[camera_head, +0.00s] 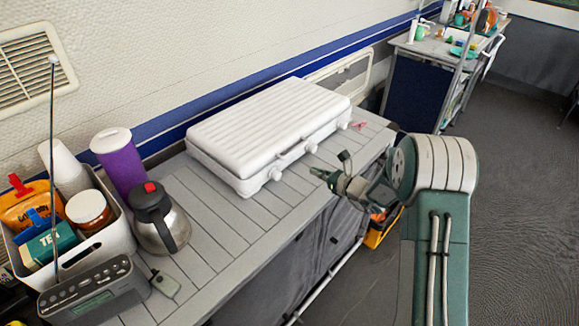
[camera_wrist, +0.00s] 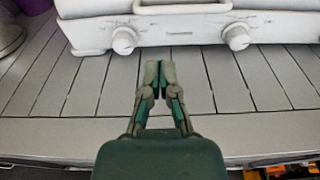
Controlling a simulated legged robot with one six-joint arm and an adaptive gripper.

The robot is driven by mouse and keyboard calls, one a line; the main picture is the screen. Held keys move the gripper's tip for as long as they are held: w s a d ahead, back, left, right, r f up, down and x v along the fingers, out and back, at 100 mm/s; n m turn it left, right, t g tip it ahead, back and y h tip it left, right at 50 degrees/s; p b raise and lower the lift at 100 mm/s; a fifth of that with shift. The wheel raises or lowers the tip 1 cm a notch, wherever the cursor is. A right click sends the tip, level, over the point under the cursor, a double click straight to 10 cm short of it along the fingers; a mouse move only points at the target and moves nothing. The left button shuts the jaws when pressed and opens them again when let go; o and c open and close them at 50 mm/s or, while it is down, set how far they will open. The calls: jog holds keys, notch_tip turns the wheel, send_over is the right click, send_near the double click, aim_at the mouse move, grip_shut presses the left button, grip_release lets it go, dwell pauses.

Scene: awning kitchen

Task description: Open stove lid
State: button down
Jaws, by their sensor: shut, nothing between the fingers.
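The white stove (camera_head: 262,135) stands on the slatted grey table with its ribbed lid (camera_head: 268,112) down flat. Round knobs line its front side, one at the near left corner (camera_head: 275,174). In the wrist view the stove's front (camera_wrist: 90,32) crosses the top, with a knob at the left (camera_wrist: 124,40), another right of centre (camera_wrist: 237,37), and a pale handle-like bar (camera_wrist: 183,6) at the top edge. My gripper (camera_head: 318,172) is shut and empty in front of the stove, over the table's front part. The wrist view shows its fingertips (camera_wrist: 159,70) together, apart from the stove.
A steel kettle (camera_head: 160,220), a purple canister (camera_head: 118,162), a filled bin (camera_head: 92,246) and a radio (camera_head: 92,290) stand left of the stove. A small red item (camera_head: 358,126) lies by its right end. The slatted table (camera_head: 225,235) is clear in front of the stove.

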jog(key=x, duration=1)
jog(key=shift+d, duration=0.2)
jog(key=shift+d, duration=0.1)
